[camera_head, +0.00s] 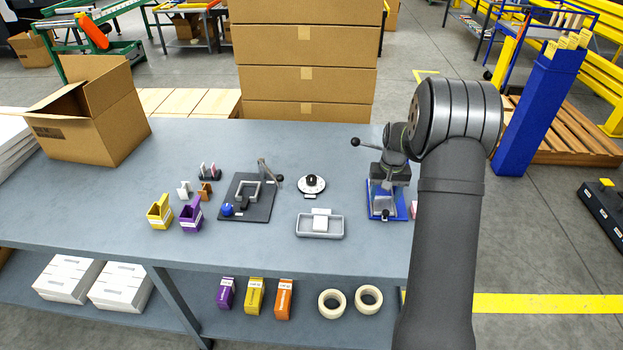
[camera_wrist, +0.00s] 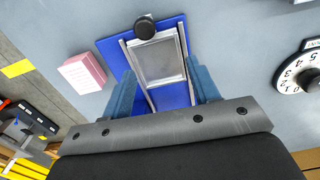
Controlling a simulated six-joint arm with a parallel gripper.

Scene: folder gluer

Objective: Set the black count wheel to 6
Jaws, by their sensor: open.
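The count wheel is a round white dial (camera_head: 311,190) with a black knob (camera_head: 311,179) on the table, right of the middle in the head view. The wheel is to one side of the fingers and not touched. In the head view my arm hides much of the gripper.
A grey tray (camera_head: 320,234) with a white block lies just in front of the wheel. A dark fixture (camera_head: 262,207) with a lever stands to its left. A pink block (camera_wrist: 82,73) lies beside the blue-based device. Table around the wheel is mostly clear.

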